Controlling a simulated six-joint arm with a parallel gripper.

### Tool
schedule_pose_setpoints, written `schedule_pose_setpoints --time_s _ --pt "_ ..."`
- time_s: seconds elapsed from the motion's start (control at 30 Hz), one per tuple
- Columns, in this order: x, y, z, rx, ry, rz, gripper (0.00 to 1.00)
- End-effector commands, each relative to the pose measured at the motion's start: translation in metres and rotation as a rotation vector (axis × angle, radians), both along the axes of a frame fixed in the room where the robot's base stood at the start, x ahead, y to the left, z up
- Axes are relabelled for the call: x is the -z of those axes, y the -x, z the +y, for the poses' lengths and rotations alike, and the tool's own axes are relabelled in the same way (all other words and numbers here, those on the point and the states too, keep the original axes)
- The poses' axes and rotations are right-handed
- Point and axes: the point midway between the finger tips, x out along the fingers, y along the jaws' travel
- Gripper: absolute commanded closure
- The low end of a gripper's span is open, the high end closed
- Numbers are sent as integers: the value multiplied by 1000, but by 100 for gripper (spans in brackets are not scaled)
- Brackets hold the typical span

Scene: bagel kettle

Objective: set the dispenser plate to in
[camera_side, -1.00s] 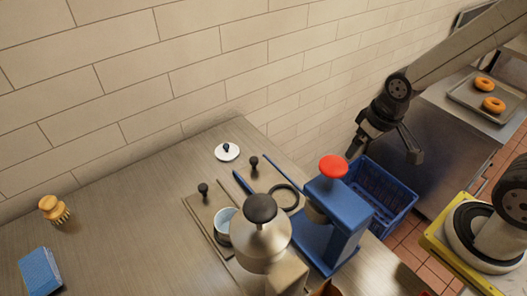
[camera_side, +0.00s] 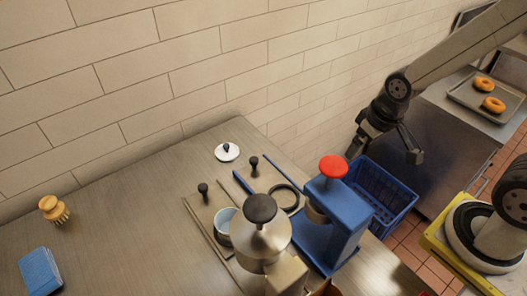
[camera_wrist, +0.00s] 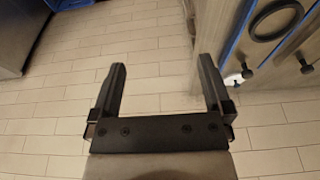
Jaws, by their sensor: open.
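A steel dispenser (camera_side: 262,240) with a black knob stands at the table's front. Beside it on the right is a blue dispenser (camera_side: 343,205) with a red knob. I cannot tell which plate the task names. My gripper (camera_side: 387,148) is open and empty, right of the table, apart from both plates; its fingers show in the wrist view (camera_wrist: 161,66).
A blue crate (camera_side: 378,195) lies below my gripper. A white lid (camera_side: 227,152) is at the table's back. A brush (camera_side: 54,209) and a blue sponge (camera_side: 40,271) are at left. A tray (camera_side: 468,97) with two bagels stands at right. The table's left middle is clear.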

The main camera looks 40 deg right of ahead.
Motion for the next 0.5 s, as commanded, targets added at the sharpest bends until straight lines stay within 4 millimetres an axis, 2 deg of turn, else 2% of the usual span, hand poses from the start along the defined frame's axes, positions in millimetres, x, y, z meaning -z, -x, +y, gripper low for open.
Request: schedule_pose_setpoints --time_s 0.2,0.23,0.3,0.33,0.5 --pt "0 0 0 0 0 0 0" --pt "0 0 0 0 0 0 6" --pt "0 -1 0 0 0 0 29" --pt "0 -1 1 0 -1 0 34" --pt "-2 -13 7 -4 -5 7 34"
